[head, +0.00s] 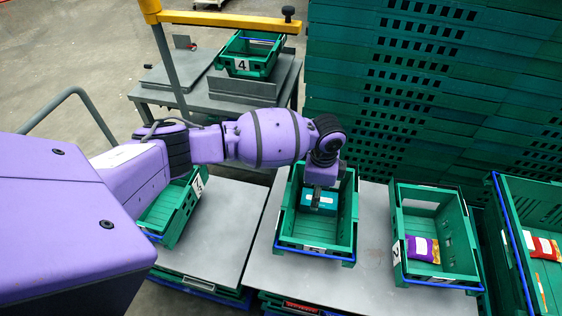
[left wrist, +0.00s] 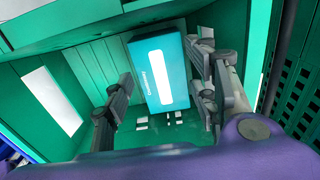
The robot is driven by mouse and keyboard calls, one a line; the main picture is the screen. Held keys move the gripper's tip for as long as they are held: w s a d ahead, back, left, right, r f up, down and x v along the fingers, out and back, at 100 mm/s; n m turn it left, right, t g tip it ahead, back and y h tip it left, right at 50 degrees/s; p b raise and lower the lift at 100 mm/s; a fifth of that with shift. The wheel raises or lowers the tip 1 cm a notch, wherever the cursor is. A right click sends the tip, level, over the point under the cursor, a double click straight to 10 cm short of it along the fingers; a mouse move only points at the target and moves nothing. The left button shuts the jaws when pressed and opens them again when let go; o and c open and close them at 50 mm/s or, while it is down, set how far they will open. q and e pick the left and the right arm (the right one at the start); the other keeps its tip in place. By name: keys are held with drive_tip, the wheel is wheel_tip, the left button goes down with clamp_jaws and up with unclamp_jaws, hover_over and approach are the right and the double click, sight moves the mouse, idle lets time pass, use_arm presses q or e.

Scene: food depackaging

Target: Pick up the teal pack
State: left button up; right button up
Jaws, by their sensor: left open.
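The teal pack (head: 318,200) lies inside the middle green crate (head: 315,246) in the head view, partly hidden by my gripper. In the left wrist view the teal pack (left wrist: 158,72), with a white label, shows ahead between the two fingers. My left gripper (head: 318,192) points down into that crate. Its fingers (left wrist: 155,95) are open, one on each side of the pack in the picture, with visible gaps. Whether a finger touches the pack cannot be told. My right gripper is not in view.
A crate (head: 433,277) to the right holds a purple pack (head: 423,249). Another at the far right holds a red pack (head: 541,247). A crate (head: 172,212) stands left, partly behind my arm. Stacked green crates (head: 430,90) rise behind. Crate number 4 (head: 245,66) sits on a back table.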

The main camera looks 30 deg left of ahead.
use_arm(q)
wheel_tip(320, 180, down, 3)
drive_tip(key=shift+w+f, duration=0.1)
drive_tip(key=shift+w, duration=0.05)
drive_tip(key=c, duration=0.9)
